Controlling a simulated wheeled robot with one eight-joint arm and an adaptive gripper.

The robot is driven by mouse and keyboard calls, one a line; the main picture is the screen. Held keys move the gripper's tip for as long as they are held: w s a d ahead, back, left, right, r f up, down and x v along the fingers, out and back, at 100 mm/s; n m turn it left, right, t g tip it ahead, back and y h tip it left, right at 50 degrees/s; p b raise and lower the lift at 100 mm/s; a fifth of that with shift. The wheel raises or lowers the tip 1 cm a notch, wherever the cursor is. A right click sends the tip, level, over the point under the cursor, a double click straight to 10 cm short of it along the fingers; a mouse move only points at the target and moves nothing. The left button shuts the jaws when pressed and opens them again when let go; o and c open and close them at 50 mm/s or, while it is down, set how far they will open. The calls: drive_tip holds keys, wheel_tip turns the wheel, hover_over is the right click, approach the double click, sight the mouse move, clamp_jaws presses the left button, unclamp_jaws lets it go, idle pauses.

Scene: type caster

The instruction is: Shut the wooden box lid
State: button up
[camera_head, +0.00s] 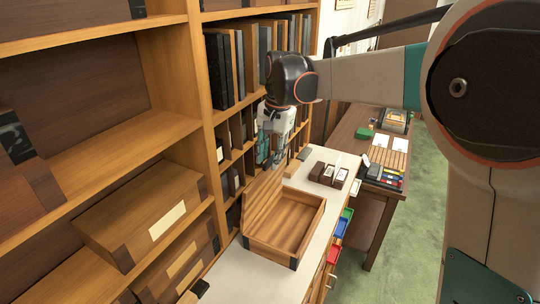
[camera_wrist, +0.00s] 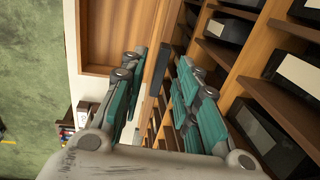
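The wooden box (camera_head: 289,257) sits on a white-topped counter, its inside empty. Its lid (camera_head: 262,200) stands raised along the shelf side, leaning back toward the bookcase. My gripper (camera_head: 265,160) is above and behind the lid, at its far end, pointing down. In the wrist view the box (camera_wrist: 92,70) shows at the top, past my gripper (camera_wrist: 160,75). The two teal fingers are spread apart with nothing held. A dark strip, perhaps a corner of the lid, shows between them. Whether a finger touches the lid cannot be told.
The bookcase (camera_head: 205,110) with books and boxes rises close on the left of the counter (camera_head: 235,283). A dark brown organizer (camera_head: 328,174) stands beyond the box. Open coloured drawers (camera_head: 342,224) stick out at the counter's right. A desk (camera_head: 368,205) stands further back.

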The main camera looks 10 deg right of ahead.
drive_tip(key=shift+f, duration=0.35)
clamp_jaws()
